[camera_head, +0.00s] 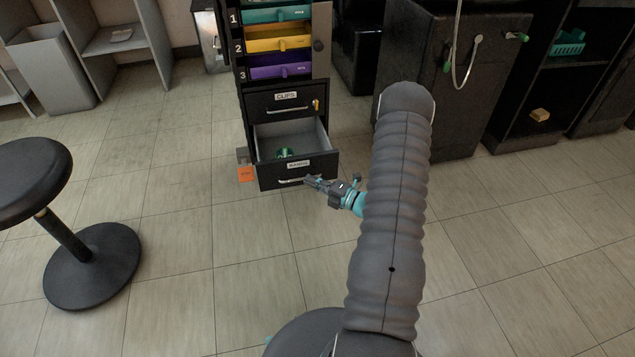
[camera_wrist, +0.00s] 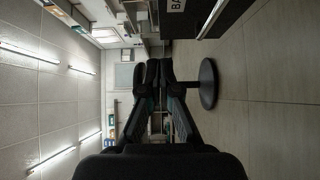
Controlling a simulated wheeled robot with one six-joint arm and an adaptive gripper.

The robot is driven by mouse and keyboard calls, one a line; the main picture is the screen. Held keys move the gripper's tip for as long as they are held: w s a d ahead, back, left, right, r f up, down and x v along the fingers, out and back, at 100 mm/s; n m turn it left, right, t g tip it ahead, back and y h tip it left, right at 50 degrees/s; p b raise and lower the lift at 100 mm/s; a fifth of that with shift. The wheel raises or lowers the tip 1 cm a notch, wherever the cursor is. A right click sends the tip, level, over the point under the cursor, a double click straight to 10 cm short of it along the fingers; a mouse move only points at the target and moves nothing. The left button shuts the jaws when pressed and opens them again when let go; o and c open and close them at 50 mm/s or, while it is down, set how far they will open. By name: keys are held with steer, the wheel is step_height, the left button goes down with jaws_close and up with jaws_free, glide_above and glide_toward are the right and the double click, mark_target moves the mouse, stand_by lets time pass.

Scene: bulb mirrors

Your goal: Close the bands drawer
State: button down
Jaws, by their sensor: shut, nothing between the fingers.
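The bands drawer (camera_head: 322,166) is the lowest drawer of a black cabinet and stands pulled open. Its front has a white label and a pale bar handle, and a green item (camera_head: 285,153) lies inside. My gripper (camera_head: 309,181) is at the right part of the drawer front, close to the handle's right end; I cannot tell whether it touches. In the wrist view my gripper (camera_wrist: 152,66) is shut and empty, with its fingertips together. Part of the drawer front (camera_wrist: 184,22) with its label and handle shows at the top of that view.
The clips drawer (camera_head: 284,105) above is shut, with a key at its right. Teal, yellow and purple numbered drawers (camera_head: 280,72) sit higher. A black stool (camera_head: 92,262) stands at left; the floor between is clear.

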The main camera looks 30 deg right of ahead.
mark_target(284, 162)
steer(key=x, duration=0.2)
steer(key=d+x, duration=0.1)
steer(key=x, duration=0.2)
steer(key=w+x, duration=0.1)
steer(key=x, duration=0.1)
steer(key=shift+w+d, duration=0.1)
steer(key=shift+w, duration=0.2)
steer(key=shift+w+d, duration=0.2)
steer(key=shift+w, duration=0.4)
